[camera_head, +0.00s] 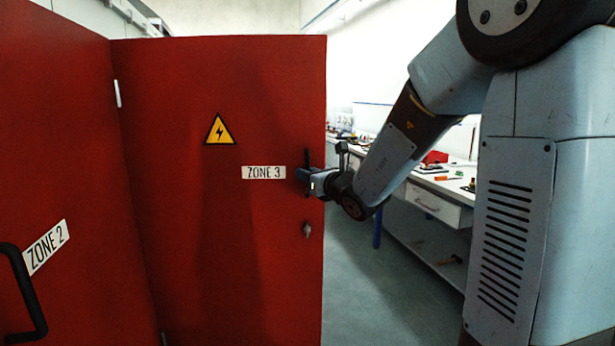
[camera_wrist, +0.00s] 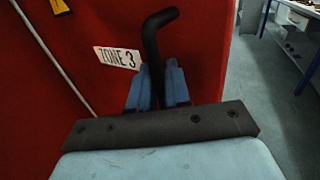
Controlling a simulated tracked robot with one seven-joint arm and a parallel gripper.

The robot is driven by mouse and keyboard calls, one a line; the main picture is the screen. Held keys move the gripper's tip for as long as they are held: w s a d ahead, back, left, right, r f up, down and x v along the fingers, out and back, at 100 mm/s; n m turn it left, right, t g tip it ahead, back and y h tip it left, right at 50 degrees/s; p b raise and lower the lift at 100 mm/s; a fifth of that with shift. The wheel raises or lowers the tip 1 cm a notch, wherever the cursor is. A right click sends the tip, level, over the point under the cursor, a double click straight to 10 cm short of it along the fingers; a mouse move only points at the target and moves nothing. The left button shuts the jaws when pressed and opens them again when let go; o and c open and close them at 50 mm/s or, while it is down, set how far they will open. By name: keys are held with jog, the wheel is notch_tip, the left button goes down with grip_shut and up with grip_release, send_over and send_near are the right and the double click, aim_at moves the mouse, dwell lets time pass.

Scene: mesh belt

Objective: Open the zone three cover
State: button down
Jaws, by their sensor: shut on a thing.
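The zone three cover (camera_head: 215,240) is a tall red panel with a "ZONE 3" label (camera_head: 263,172) and a yellow warning triangle (camera_head: 220,130). It stands at an angle to the zone two panel, with floor and room visible past its right edge. Its black handle (camera_head: 307,158) is near that edge, above a keyhole lock (camera_head: 307,229). My gripper (camera_head: 309,180) is at the handle. In the wrist view, the blue fingers of my gripper (camera_wrist: 157,88) are shut on either side of the bent black handle (camera_wrist: 153,42). The lower handle is hidden by my gripper.
The red zone two panel (camera_head: 55,150) stands at the left, with its own black handle (camera_head: 27,295) and a hinge (camera_head: 117,93) at the corner between the panels. A workbench (camera_head: 435,200) with tools and a drawer stands behind my arm.

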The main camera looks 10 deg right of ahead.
jog(key=shift+s+d+f, duration=0.1)
jog(key=shift+s+d, duration=0.05)
jog(key=shift+d, duration=0.1)
jog(key=c, duration=1.4)
grip_release()
jog(key=shift+o, duration=0.4)
jog(key=shift+a, duration=0.1)
